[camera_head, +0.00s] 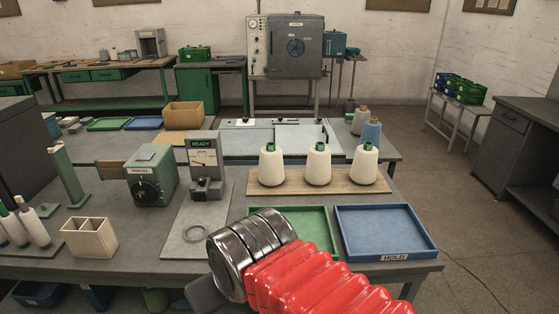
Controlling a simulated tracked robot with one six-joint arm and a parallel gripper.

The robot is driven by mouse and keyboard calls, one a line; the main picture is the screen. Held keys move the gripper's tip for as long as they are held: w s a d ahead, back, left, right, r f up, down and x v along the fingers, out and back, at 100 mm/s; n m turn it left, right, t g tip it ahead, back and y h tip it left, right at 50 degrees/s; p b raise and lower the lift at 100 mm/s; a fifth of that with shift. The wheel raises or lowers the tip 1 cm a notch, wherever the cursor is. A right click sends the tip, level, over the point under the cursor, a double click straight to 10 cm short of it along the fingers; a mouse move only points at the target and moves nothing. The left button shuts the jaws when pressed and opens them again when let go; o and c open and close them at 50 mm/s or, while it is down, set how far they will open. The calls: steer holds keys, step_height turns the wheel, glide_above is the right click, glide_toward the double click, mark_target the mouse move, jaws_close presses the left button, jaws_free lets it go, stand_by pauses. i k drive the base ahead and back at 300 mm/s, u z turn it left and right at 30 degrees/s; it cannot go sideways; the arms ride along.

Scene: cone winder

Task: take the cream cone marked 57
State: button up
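Three cream cones with green tips stand upright in a row on a wooden board (330,185): a left one (271,167), a middle one (318,166) and a right one (364,166). No number can be read on them at this size, so I cannot tell which is marked 57. Another pale cone (360,124) stands farther back, partly behind a blue cone (371,134). My arm, with a red ribbed sleeve and a dark ringed joint, reaches in from the bottom, in front of the cones. The gripper's fingers are not visible.
A green tray (317,217) and a blue tray labelled HOLD (388,230) lie in front of the board. A gauge marked READY (204,160) and a green machine (151,176) stand left. A divided box (88,240) is farther left.

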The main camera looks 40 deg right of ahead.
mark_target(271, 172)
steer(key=z, duration=0.4)
steer(key=i, duration=0.7)
steer(key=z, duration=0.6)
steer(key=i, duration=0.45)
steer(key=z, duration=0.25)
